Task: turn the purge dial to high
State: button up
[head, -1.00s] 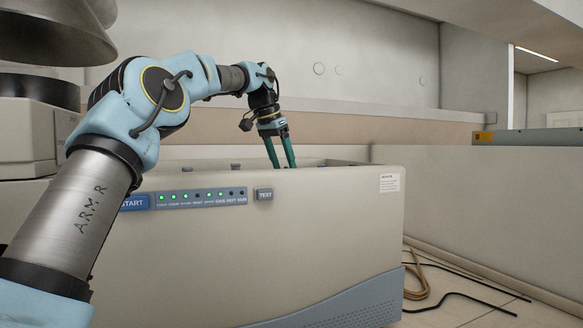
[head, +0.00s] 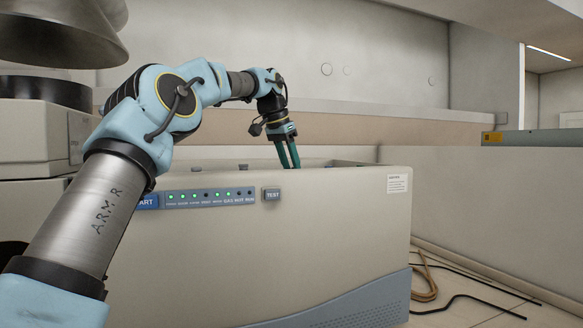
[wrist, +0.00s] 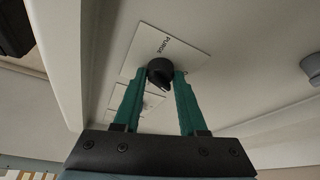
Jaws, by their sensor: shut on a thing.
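The purge dial (wrist: 160,72) is a small black knob on a white plate (wrist: 150,44) marked PURGE, seen in the wrist view. My gripper (wrist: 162,76) has its two green fingers closed on the sides of the dial. The dial's pointer and the low and high marks cannot be made out. In the head view my gripper (head: 290,165) points down behind the front top edge of the beige spectrometer (head: 330,225), which hides the fingertips and the dial.
The front panel carries a row of green lights (head: 210,195), a START button (head: 149,201) and a TEST button (head: 272,194). Another dark knob (wrist: 312,66) is at the right in the wrist view. Cables (head: 430,280) lie on the floor at right.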

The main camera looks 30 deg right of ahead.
grip_shut()
jog(key=m+g, duration=0.1)
jog(key=m, duration=0.2)
jog(key=shift+w, duration=0.15)
jog(key=shift+m+g, duration=0.4)
jog(key=shift+m, duration=0.4)
jog(key=shift+m+g, duration=0.3)
jog(key=shift+m, duration=0.4)
